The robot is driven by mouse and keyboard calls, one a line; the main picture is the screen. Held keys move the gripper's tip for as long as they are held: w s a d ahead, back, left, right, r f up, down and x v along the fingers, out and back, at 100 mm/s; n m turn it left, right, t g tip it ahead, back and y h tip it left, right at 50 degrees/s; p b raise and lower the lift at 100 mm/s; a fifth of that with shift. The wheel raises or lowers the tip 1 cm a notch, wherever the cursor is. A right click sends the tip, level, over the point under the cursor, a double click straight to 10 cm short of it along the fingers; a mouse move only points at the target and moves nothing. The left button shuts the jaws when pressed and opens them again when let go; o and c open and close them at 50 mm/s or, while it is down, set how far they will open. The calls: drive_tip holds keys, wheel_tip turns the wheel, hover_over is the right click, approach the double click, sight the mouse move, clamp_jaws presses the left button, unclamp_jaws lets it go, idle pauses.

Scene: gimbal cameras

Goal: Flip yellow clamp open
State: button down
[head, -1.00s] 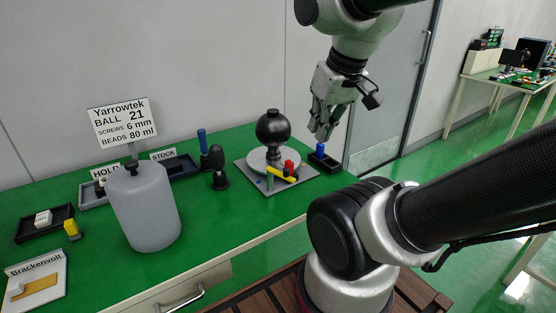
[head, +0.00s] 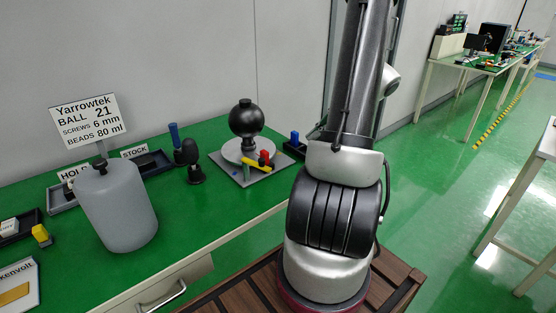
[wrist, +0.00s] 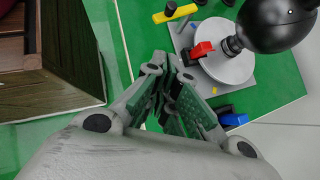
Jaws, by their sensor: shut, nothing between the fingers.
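The yellow clamp (head: 256,165) is a short bar at the front of a round grey plate, under a black ball (head: 246,118) on a stand. My gripper is out of the head view.
A blue piece (head: 295,137) in a black tray stands right of the plate. A dark knobbed tool (head: 194,162) and a large grey jar (head: 118,208) stand to the left. Green tabletop before the plate is clear.

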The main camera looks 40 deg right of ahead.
approach(267, 169)
drive_tip(key=w+a+f, duration=0.2)
drive_tip(key=w+f, duration=0.1)
drive_tip(key=f, duration=0.2)
drive_tip(key=shift+w+m, duration=0.25)
drive_tip(key=shift+m, duration=0.05)
drive_tip(key=shift+a+f, duration=0.1)
drive_tip(key=shift+a, duration=0.05)
drive_tip(key=shift+s+a+m, duration=0.2)
drive_tip(key=shift+a+m, duration=0.05)
drive_tip(key=shift+m, duration=0.15)
drive_tip(key=shift+s+a+t, duration=0.2)
drive_tip(key=shift+s+a, duration=0.05)
drive_tip(key=shift+a, duration=0.3)
drive_tip(key=shift+s+a+t, duration=0.2)
drive_tip(key=shift+s+a, duration=0.1)
drive_tip(key=shift+a, duration=0.25)
drive_tip(key=shift+w, duration=0.1)
